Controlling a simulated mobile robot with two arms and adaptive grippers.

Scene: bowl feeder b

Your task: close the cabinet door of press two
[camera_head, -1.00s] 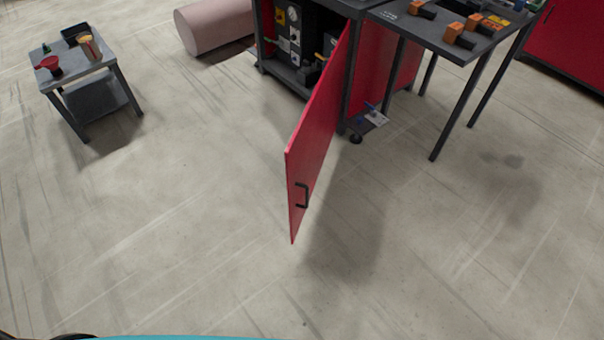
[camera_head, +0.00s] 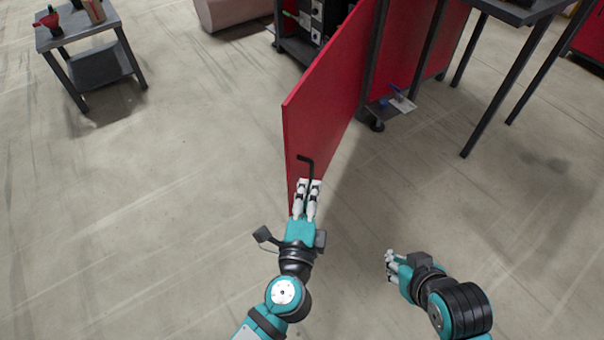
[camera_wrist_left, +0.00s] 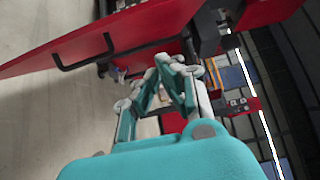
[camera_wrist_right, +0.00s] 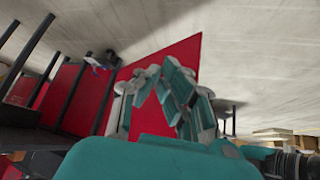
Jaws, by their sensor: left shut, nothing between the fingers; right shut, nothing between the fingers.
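The red cabinet door (camera_head: 325,100) stands wide open, swung out from the dark-framed cabinet (camera_head: 298,48). Its black handle (camera_head: 308,163) is near the door's free edge and also shows in the left wrist view (camera_wrist_left: 85,55). My left gripper (camera_head: 311,184) is shut and empty. In the head view it overlaps the handle's lower end; whether it touches cannot be told, but the left wrist view shows the fingers apart from the handle. My right gripper (camera_head: 390,265) is shut and empty, over the floor right of the door. The door (camera_wrist_right: 180,60) lies beyond its fingers in the right wrist view.
A small grey side table (camera_head: 80,35) stands at the upper left. A dark table with thin legs (camera_head: 490,75) is at the upper right. A caster (camera_head: 376,125) sits under the cabinet corner by the door's hinge side.

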